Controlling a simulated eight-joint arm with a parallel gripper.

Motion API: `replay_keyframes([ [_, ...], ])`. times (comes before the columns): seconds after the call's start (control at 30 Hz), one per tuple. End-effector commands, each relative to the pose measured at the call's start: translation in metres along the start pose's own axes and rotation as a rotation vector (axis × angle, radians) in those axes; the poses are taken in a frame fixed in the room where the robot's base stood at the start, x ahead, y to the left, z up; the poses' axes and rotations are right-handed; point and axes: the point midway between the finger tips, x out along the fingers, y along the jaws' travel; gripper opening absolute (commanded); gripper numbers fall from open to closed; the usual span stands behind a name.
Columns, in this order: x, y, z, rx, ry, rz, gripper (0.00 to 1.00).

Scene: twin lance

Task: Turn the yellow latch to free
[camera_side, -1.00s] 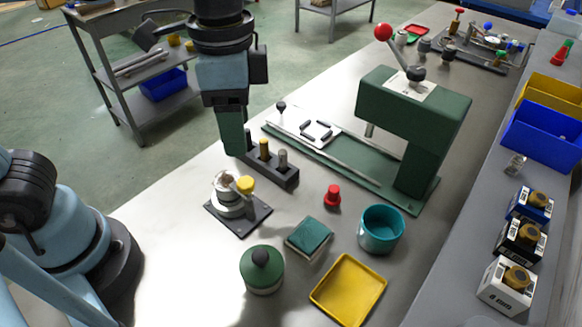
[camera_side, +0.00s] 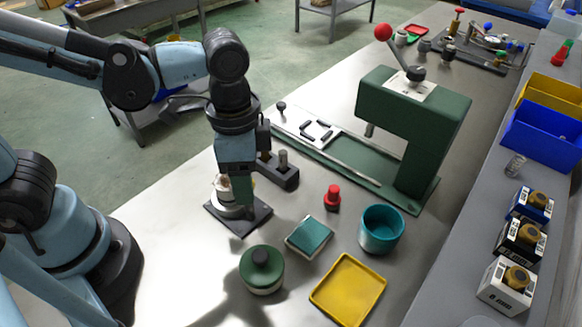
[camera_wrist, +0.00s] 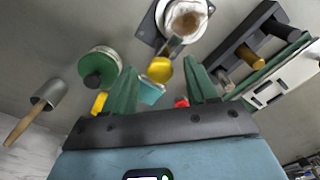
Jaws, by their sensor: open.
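The yellow latch (camera_wrist: 160,69) is a rounded knob on an arm at the side of a round metal fixture (camera_wrist: 185,18) with a pale and brown top. The fixture also shows in the side view (camera_side: 226,203), on a dark square plate (camera_side: 251,222). In the side view my gripper hides the latch. My gripper (camera_wrist: 160,68) is open with nothing held, its green fingers pointing at the fixture. In the wrist view the latch appears between the two fingertips; I cannot tell whether either touches it. In the side view my gripper (camera_side: 246,203) is low over the plate.
A dark block with pegs (camera_side: 283,178) stands close behind the fixture. A green-lidded jar (camera_side: 262,270), teal-topped block (camera_side: 310,237), red knob (camera_side: 333,198), teal cup (camera_side: 381,230) and yellow tray (camera_side: 348,290) stand nearby. A green press (camera_side: 415,115) is behind.

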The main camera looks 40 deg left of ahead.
Motion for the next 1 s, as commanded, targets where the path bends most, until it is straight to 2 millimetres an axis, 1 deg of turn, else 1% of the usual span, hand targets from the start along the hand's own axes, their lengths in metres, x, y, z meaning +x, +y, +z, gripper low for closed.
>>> replay_keyframes([
  [0.23, 0.0004, 0.0, 0.0, 0.0, 0.0, 0.0, 0.57],
  [0.6, 0.0002, 0.0, 0.0, 0.0, 0.0, 0.0, 0.01],
  [0.83, 0.0002, 0.0, 0.0, -0.019, 0.0, 0.0, 0.01],
  [1.0, 0.0002, 0.0, -0.0001, -0.083, -0.001, 0.0, 0.01],
])
